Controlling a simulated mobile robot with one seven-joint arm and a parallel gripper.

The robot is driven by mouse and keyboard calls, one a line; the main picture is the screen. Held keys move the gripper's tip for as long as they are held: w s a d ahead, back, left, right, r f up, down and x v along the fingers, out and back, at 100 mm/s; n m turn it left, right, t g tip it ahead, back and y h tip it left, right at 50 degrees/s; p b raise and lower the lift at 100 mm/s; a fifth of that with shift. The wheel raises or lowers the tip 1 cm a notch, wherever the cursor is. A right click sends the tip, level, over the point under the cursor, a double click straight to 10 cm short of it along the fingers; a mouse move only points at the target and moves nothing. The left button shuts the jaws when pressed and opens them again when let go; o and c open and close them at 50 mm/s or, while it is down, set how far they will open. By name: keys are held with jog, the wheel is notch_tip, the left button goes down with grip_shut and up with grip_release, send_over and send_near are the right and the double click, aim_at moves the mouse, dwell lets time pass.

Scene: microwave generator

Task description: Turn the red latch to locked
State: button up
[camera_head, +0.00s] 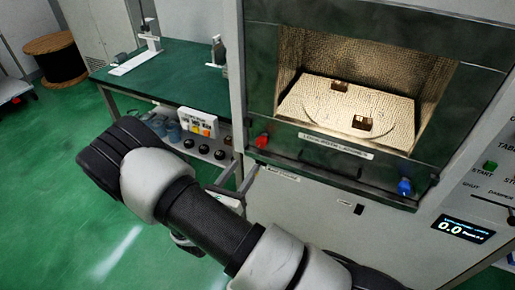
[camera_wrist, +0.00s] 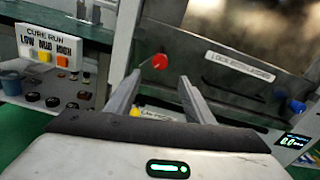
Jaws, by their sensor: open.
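The red latch (camera_head: 262,141) is at the lower left corner of the microwave's door frame, with a blue latch (camera_head: 404,187) at the lower right. My gripper (camera_wrist: 160,79) is open and empty; I see no contact with the latch. In the head view my gripper (camera_head: 240,186) is below and left of the red latch, partly hidden by my arm. The blue latch also shows in the wrist view (camera_wrist: 297,107).
The microwave chamber (camera_head: 350,85) holds a pale plate with small dark pieces. A dark handle bar (camera_head: 330,164) lies between the latches. A green bench (camera_head: 170,80) with a button box (camera_head: 199,123) and knobs stands to the left. A display (camera_head: 462,228) is at right.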

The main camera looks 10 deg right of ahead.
aim_at(260, 144)
jog(key=x, duration=1.1)
jog(key=c, duration=1)
jog(key=shift+c, duration=0.2)
